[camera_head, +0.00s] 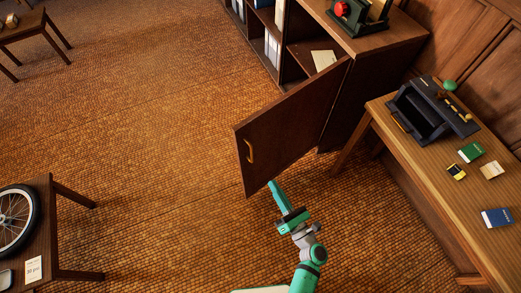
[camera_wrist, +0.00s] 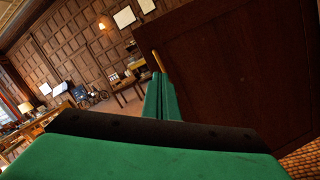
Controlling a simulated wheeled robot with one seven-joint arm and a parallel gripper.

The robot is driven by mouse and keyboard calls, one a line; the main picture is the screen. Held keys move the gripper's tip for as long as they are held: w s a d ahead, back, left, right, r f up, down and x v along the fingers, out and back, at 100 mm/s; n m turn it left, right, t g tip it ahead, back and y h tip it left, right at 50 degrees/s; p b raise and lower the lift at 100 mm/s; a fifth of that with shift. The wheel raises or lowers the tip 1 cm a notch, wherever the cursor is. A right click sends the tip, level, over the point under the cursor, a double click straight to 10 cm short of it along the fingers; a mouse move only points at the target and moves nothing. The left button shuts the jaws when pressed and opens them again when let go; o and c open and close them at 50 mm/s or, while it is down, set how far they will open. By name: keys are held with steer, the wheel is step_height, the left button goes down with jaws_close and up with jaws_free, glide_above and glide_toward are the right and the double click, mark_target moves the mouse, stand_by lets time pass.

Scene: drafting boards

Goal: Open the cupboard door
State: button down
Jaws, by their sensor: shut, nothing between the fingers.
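The cupboard door (camera_head: 290,125) is dark brown wood and stands swung well out from the cupboard (camera_head: 345,75). Its brass handle (camera_head: 250,151) is on the face toward the left, near the free edge. Open shelves with a paper and binders show behind the door. My gripper (camera_head: 272,184) is shut and empty, close to the door's lower free corner; I cannot tell whether it touches. In the wrist view my green fingers (camera_wrist: 161,98) are together beside the door panel (camera_wrist: 235,75), which fills the right side, and a thin piece of the handle (camera_wrist: 158,61) shows just beyond the fingertips.
A wooden table (camera_head: 440,165) on the right bears a black device (camera_head: 430,112), small books and a yellow item. A low table (camera_head: 45,215) at left carries a wheel (camera_head: 15,218). The tiled floor left of the door is clear.

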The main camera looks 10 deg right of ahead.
mark_target(255, 144)
steer(key=w+d+f+n+g+y, duration=0.25)
steer(key=w+d+f+n, duration=0.2)
steer(key=w+n, duration=0.35)
steer(key=shift+n+g, duration=0.25)
steer(key=shift+n, duration=0.25)
steer(key=x, duration=1.3)
steer(key=shift+a+f, duration=0.35)
steer(key=shift+f, duration=0.05)
steer(key=shift+w, duration=0.1)
